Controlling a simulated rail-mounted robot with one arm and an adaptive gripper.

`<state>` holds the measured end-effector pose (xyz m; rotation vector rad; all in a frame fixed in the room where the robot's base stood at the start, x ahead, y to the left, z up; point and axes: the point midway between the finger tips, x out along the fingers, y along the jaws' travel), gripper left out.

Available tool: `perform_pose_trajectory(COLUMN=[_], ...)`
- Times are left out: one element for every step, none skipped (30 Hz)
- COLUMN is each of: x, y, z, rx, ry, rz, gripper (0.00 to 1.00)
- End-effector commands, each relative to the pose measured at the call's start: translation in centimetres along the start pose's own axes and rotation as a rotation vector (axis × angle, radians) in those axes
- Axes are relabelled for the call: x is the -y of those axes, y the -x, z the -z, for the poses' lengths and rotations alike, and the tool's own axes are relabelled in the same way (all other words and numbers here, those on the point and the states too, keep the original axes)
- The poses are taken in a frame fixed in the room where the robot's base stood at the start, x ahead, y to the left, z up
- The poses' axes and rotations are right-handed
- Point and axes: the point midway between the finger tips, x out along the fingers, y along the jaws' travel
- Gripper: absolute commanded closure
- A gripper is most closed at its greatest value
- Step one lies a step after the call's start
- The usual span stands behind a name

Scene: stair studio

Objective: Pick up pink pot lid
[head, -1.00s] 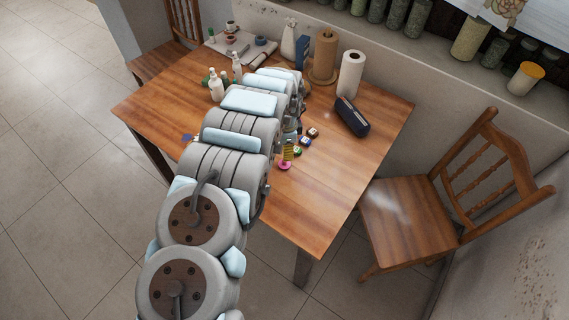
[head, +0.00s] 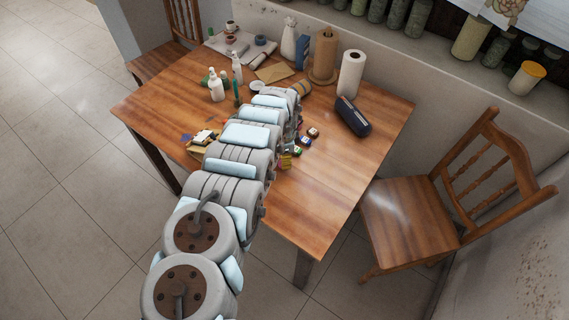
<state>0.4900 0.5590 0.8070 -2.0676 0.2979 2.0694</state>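Several small paint pots with coloured lids stand in a slanting row on the wooden table (head: 335,185), just right of my arm. The pot at the near end of the row (head: 286,162) looks yellow with some pink, and my arm partly covers it. It is too small to tell its lid clearly. A red-brown-topped pot (head: 313,132) is at the far end of the row. My gripper is hidden behind my own arm links, which reach over the middle of the table, so I cannot see what it touches or holds.
White bottles (head: 216,88) stand at the left. A wooden chair (head: 415,205) is at the right. The table's front right is clear.

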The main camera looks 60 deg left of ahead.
Motion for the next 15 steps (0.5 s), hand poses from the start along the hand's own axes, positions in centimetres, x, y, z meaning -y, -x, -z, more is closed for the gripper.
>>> perform_pose_trajectory(x=[-0.1, -0.1, 0.0, 0.0, 0.0, 0.0, 0.0, 0.0, 0.0, 0.1, 0.1, 0.1, 0.1, 0.1, 0.0], y=[-0.7, -0.9, -1.2, -1.4, -1.6, -1.8, -1.9, -2.0, -2.1, -2.2, -2.2, -2.2, -2.1, -2.1, -2.1], z=[0.1, 0.1, 0.1, 0.1, 0.1, 0.1, 0.1, 0.0, 0.0, 0.0, 0.0, 0.0, 0.0, 0.0, 0.0], rx=[-0.001, -0.002, -0.002, -0.003, -0.002, -0.002, -0.001, -0.001, -0.001, -0.001, -0.001, 0.0, 0.0, 0.0, 0.0], ry=[0.0, 0.0, 0.0, 0.0, 0.0, 0.0, 0.0, 0.0, 0.0, 0.0, 0.0, 0.0, 0.0, 0.0, 0.0], rz=[-0.002, -0.001, 0.0, 0.001, 0.001, 0.002, 0.002, 0.002, 0.002, 0.002, 0.002, 0.002, 0.002, 0.002, 0.002], gripper=[0.51, 0.51, 0.51, 0.51, 0.51, 0.51, 0.51, 0.51, 0.51, 0.51, 0.51, 0.51, 0.51, 0.51, 0.51])
